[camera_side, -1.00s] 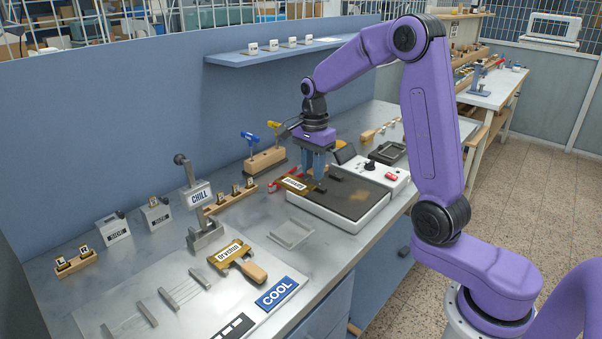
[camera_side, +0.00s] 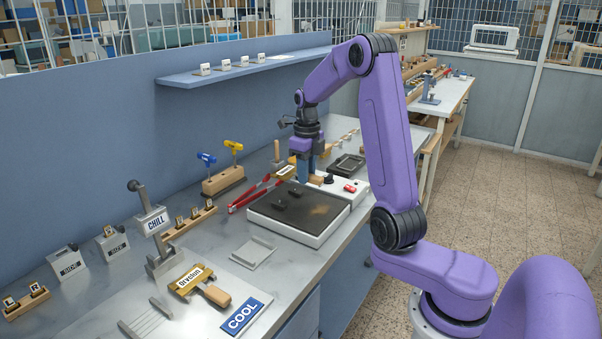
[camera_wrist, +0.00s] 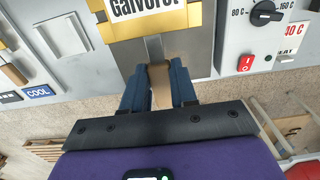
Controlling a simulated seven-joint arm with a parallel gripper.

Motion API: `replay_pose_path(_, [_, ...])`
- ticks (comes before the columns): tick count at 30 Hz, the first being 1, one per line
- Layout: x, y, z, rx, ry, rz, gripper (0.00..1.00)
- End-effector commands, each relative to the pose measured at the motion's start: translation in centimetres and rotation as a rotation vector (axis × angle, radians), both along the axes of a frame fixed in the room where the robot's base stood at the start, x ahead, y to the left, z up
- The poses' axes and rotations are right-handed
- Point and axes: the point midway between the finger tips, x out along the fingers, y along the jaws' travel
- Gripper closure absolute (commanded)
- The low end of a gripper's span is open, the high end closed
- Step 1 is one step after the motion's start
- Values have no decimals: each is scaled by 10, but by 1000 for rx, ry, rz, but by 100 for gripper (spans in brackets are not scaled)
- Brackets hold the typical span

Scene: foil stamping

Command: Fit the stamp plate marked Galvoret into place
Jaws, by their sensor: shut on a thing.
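The stamp plate marked Galvoret (camera_wrist: 148,32) is a brass-coloured plate with a white label, seen at the top of the wrist view. My gripper (camera_wrist: 158,88) is shut on its tan handle (camera_wrist: 160,76). In the side view my gripper (camera_side: 304,178) points down by the far end of the hotplate (camera_side: 262,214), and the plate (camera_side: 284,171) shows partly to its left. I cannot tell how high the plate is. Another brass plate (camera_side: 183,285) with a wooden handle, its label reading something like Orveston, lies on the near mat by the COOL sign.
The heater's control box (camera_side: 338,186) with dial and red switch (camera_wrist: 246,62) is close to the right of my gripper. Red tongs (camera_side: 248,196) lie left of the hotplate. A metal stand with a CHILL sign (camera_side: 154,221) rises nearer. An empty metal rest (camera_side: 252,252) lies before the hotplate.

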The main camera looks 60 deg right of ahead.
Motion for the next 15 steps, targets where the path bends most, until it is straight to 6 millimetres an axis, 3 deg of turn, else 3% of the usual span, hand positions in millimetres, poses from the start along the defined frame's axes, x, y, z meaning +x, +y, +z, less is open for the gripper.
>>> replay_pose_path(15, [-1, 0, -5, 0, -1, -3, 100])
